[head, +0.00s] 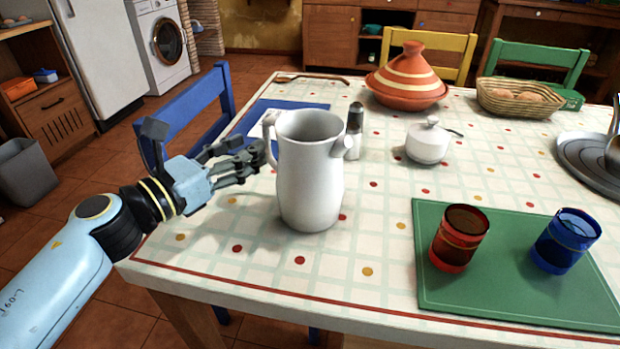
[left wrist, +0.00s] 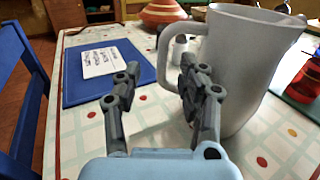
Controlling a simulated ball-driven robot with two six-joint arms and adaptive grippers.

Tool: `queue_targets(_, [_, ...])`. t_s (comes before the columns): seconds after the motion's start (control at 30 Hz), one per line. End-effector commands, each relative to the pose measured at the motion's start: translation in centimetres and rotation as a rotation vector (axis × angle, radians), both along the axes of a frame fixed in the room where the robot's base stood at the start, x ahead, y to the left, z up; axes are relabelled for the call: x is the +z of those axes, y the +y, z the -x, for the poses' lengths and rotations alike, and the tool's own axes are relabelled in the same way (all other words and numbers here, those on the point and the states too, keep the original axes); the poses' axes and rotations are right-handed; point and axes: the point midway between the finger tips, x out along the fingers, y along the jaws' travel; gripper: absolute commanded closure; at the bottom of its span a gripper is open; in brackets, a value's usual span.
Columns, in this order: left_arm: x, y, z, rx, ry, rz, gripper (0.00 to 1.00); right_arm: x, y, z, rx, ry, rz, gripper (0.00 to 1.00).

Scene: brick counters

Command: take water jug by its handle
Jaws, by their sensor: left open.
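The white water jug (head: 311,185) stands upright on the table, its spout to the right and its handle (head: 268,135) to the left. My left gripper (head: 258,160) is open just left of the jug, its fingertips close to the handle. In the left wrist view the jug (left wrist: 240,70) fills the right side. There the handle (left wrist: 162,50) lies ahead of and between the open fingers (left wrist: 155,85), with the right finger near the jug's body. Whether a finger touches the jug I cannot tell. My right gripper is not in view.
A green board (head: 500,295) with a red glass (head: 459,238) and a blue glass (head: 566,241) lies to the right. Behind the jug are a shaker (head: 355,125), a white sugar bowl (head: 427,143) and a tagine (head: 407,80). A blue chair (head: 190,110) stands at the left edge.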

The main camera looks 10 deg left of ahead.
Motion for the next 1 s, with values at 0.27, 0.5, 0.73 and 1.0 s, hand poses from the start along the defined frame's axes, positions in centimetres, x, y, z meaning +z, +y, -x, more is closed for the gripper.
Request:
queue_targets(0.27, [0.5, -2.2, -3.0, 0.000, -0.001, 0.005, 0.59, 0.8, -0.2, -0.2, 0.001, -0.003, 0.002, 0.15])
queue_targets(0.5, [0.2, -3.0, -4.5, 0.001, 0.001, 0.002, 0.59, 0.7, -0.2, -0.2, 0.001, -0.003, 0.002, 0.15])
queue_targets(0.73, [0.2, -3.0, -4.5, 0.001, 0.001, 0.002, 0.68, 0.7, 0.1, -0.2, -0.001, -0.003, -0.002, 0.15])
queue_targets(1.0, [0.2, -2.9, -4.5, 0.001, 0.001, 0.002, 1.00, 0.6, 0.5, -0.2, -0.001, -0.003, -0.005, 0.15])
